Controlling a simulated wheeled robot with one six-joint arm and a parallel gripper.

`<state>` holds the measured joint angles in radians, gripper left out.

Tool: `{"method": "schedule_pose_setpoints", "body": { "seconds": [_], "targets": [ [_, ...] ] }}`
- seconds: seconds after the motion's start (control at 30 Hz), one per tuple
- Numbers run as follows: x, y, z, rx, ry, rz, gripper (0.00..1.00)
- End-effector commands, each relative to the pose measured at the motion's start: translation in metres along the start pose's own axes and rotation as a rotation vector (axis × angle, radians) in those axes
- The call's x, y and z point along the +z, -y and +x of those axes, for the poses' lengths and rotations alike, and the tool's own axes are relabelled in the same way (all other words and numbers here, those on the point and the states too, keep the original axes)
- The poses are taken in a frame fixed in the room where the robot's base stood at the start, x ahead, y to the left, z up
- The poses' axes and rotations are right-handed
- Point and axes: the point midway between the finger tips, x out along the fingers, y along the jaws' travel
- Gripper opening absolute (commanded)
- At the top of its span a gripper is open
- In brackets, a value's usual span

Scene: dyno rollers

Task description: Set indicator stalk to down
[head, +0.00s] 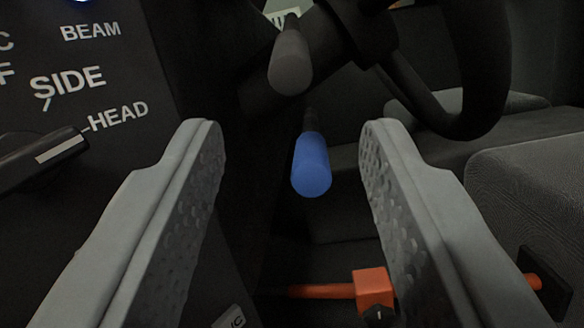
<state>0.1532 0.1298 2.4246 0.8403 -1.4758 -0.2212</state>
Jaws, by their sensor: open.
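Two stalks stand near the steering column in the head view. One has a grey rounded end (290,65), and the other, lower one has a blue rounded end (311,166). No label shows which is the indicator stalk. My gripper (292,130) is open, with one grey finger on each side of the picture. The blue end appears between the fingers, with a visible gap on both sides. The grey end appears above it, just beyond the fingertips. I see no contact with either stalk.
A dark steering wheel (468,120) curves at the upper right. A dark panel (110,60) with white lettering and a black rotary knob (45,158) is at the left. An orange lever (372,287) lies low, near the right finger. Grey seats (535,190) are at the right.

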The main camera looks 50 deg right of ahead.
Motion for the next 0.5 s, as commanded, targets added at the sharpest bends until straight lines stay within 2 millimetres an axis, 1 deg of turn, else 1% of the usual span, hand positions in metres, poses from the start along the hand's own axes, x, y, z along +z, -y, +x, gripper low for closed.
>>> {"method": "schedule_pose_setpoints", "body": {
  "seconds": [0.03, 0.2, 0.3, 0.5],
  "targets": [
    [0.0, 0.001, -0.011, -0.004, 0.001, 0.0, 0.41],
    [0.0, 0.001, -0.038, -0.003, 0.001, 0.0, 0.41],
    [0.0, 0.001, -0.049, -0.003, 0.0, 0.0, 0.41],
    [0.0, 0.0, -0.061, -0.001, 0.0, 0.0, 0.41]
  ]
}}
